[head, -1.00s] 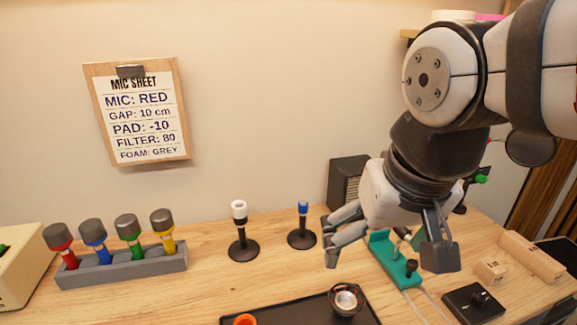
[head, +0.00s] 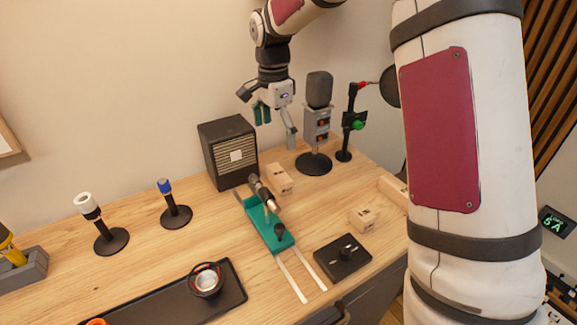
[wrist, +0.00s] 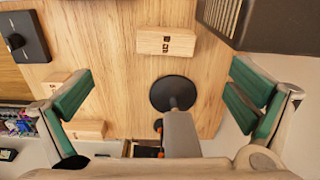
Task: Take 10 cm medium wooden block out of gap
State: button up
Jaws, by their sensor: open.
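The medium wooden block (head: 280,178) lies on the table between the teal slide (head: 265,225) with its small microphone (head: 263,192) and the round base of the tall grey microphone (head: 318,90). It also shows in the wrist view (wrist: 166,41), with dark marks on its face too small to read surely. My gripper (head: 273,122) is open and empty, above the table behind the block. In the wrist view its two teal-padded fingers (wrist: 165,97) stand wide apart, with the block beyond them. I cannot tell whether the block touches the slide microphone.
A dark speaker (head: 228,152) stands left of the block. A small wooden block (head: 364,217), a longer one (head: 393,190) and a black switch box (head: 342,257) are to the right. The tall microphone (wrist: 180,130) rises close between my fingers. A black tray (head: 160,305) lies in front.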

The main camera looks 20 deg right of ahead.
aim_at(279, 173)
jog(key=shift+m, duration=0.5)
jog(key=f, duration=0.5)
jog(key=w+f+p, duration=0.1)
jog(key=f, duration=0.4)
jog(key=d+f, duration=0.1)
jog(key=f, duration=0.4)
jog(key=shift+w+f+p, duration=0.2)
jog(key=shift+w+p, duration=0.05)
jog(key=shift+p, duration=0.15)
jog(key=c, duration=1.2)
jog(key=shift+r, duration=0.1)
jog(key=shift+c, duration=0.2)
